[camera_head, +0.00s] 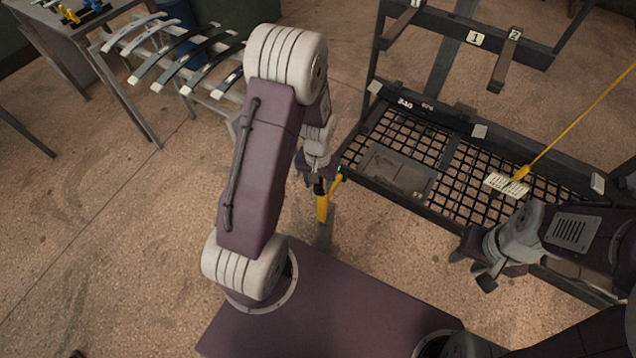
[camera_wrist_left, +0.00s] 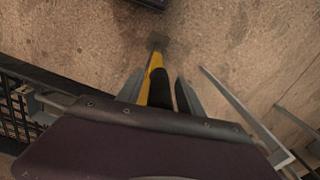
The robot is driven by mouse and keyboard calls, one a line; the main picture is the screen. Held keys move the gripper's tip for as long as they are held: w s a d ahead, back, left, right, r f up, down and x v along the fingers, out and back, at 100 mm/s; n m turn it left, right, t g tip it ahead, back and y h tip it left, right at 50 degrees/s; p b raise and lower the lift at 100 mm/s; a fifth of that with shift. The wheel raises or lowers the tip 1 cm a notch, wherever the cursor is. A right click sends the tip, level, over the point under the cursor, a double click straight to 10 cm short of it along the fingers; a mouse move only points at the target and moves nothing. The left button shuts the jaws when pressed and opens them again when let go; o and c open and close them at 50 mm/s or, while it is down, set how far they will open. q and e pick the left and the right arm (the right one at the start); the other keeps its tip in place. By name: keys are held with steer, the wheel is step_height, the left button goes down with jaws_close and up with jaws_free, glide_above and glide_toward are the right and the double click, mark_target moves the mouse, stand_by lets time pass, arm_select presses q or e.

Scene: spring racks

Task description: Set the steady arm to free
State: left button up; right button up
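The steady arm is most likely the yellow bar (camera_head: 322,208) standing low beside the near left corner of the rack. It also shows in the left wrist view (camera_wrist_left: 152,77), with a black grip-like part (camera_wrist_left: 161,90) beside it. My left gripper (camera_head: 318,180) is at the bar's upper end. In the left wrist view its fingers (camera_wrist_left: 160,95) stand apart on either side of the yellow and black parts, with a narrow gap on the right. My right gripper (camera_head: 475,267) is empty near the rack's front edge, its fingers apart.
The dark rack (camera_head: 440,196) has a mesh deck with a grey plate (camera_head: 397,172) and numbered posts. A stand of curved leaf springs (camera_head: 190,50) is at the back left. Floor left of my arm is clear.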

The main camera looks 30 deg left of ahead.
arm_select(q)
jaws_close()
stand_by(1.2)
